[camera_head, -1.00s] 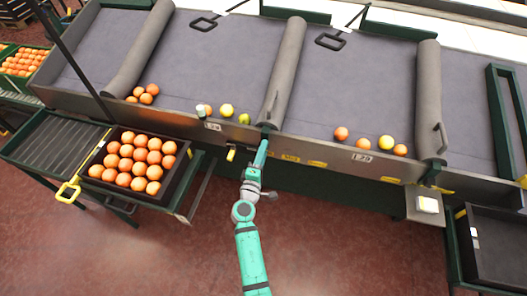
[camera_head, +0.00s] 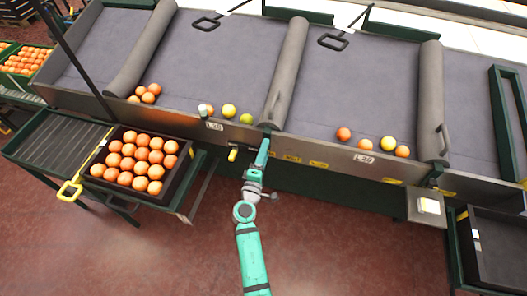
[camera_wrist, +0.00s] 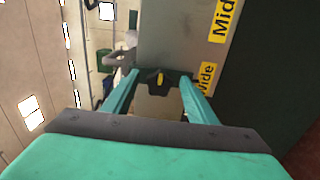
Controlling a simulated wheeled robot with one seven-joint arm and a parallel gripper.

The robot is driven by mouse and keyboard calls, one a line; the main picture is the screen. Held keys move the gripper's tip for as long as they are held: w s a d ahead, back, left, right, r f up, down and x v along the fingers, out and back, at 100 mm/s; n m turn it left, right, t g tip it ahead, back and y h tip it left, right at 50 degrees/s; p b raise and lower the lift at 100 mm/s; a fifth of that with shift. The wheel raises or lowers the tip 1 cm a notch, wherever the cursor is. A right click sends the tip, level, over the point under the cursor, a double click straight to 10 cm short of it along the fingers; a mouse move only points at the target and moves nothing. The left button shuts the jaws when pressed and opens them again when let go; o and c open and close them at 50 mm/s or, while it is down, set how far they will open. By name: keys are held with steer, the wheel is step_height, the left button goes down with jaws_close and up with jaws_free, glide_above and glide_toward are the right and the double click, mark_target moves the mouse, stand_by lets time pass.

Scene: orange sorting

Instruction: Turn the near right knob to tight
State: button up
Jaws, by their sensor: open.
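My gripper (camera_head: 264,146) is at the front wall of the sorting table, below the grey roller divider between the two middle bays. In the wrist view my gripper (camera_wrist: 160,80) is open, with one teal finger at each side. A small dark knob with a yellow mark (camera_wrist: 160,77) shows between the fingertips; whether they touch it I cannot tell. Yellow labels reading "Mid" (camera_wrist: 224,18) and "Wide" (camera_wrist: 206,77) lie to its right. In the head view my gripper hides the knob, and which way it is set is unclear.
A crate of oranges (camera_head: 185,178) stands at left on a roller stand. Loose fruit (camera_head: 343,134) lies along the table's front wall. An empty dark crate (camera_head: 495,262) is at far right. The red floor in front is clear.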

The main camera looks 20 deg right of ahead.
steer(key=v, duration=1)
steer(key=shift+a, duration=0.25)
steer(key=shift+s+a+f, duration=0.1)
steer(key=s+a+f+m+y, duration=0.1)
steer(key=s+a+f+y, duration=0.15)
steer(key=s, duration=0.35)
steer(key=s+a+f+m+g+y, duration=0.1)
steer(key=s+a+f+y, duration=0.1)
steer(key=s+a, duration=0.35)
steer(key=s+a+f+m+y, duration=0.1)
steer(key=s+a+f+y, duration=0.15)
steer(key=s, duration=0.55)
steer(key=s+a+r+m+t+y, duration=0.1)
steer(key=s+a+r+m+y, duration=0.1)
steer(key=s+r+m, duration=0.6)
steer(key=s+r+y, duration=0.1)
steer(key=s+r, duration=0.5)
steer(key=s, duration=0.1)
steer(key=shift+a+r, duration=0.3)
steer(key=shift+a, duration=0.1)
